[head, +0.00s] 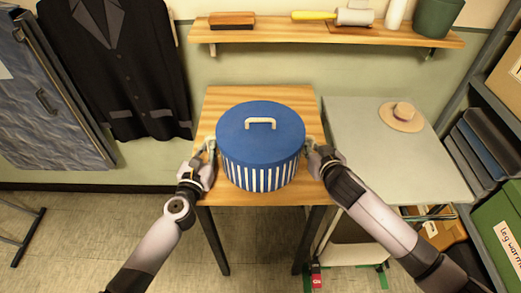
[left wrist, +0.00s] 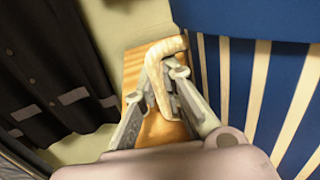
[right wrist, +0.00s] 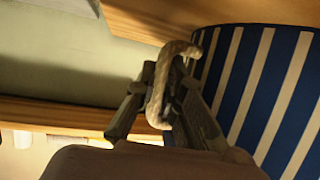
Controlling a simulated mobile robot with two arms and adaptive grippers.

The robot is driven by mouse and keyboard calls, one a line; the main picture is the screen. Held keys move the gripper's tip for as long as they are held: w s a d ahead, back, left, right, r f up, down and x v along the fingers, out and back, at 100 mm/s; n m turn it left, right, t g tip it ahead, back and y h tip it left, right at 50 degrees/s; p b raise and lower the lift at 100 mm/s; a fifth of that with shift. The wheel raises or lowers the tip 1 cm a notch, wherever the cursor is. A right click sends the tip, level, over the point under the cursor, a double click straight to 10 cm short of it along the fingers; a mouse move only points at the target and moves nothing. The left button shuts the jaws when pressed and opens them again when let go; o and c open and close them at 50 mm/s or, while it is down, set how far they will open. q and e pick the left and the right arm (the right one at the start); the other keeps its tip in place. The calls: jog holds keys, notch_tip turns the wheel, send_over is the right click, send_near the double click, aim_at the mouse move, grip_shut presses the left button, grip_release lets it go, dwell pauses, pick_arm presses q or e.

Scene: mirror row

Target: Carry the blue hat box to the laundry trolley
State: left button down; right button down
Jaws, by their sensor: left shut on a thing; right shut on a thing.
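The blue hat box (head: 262,140), with a blue lid, cream handle and blue-and-white striped sides, is upright over the small wooden table (head: 225,101). I cannot tell whether its base touches the tabletop. My left gripper (head: 209,151) is shut on the box's left side handle, a cream loop (left wrist: 160,62) in the left wrist view. My right gripper (head: 314,152) is shut on the right side handle, which shows in the right wrist view (right wrist: 160,85). A grey-topped stand (head: 375,150) is right of the table; I cannot tell whether it is the laundry trolley.
A straw hat (head: 401,115) lies on the grey top. A wall shelf (head: 330,36) with brushes and a green pot (head: 437,16) is behind the box. A dark jacket (head: 120,65) hangs at left. Shelving with a green box (head: 500,235) is at far right. Floor at left is mostly clear.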

pick_arm(q)
jog(key=shift+r, duration=0.2)
pick_arm(e)
jog(key=shift+r, duration=0.2)
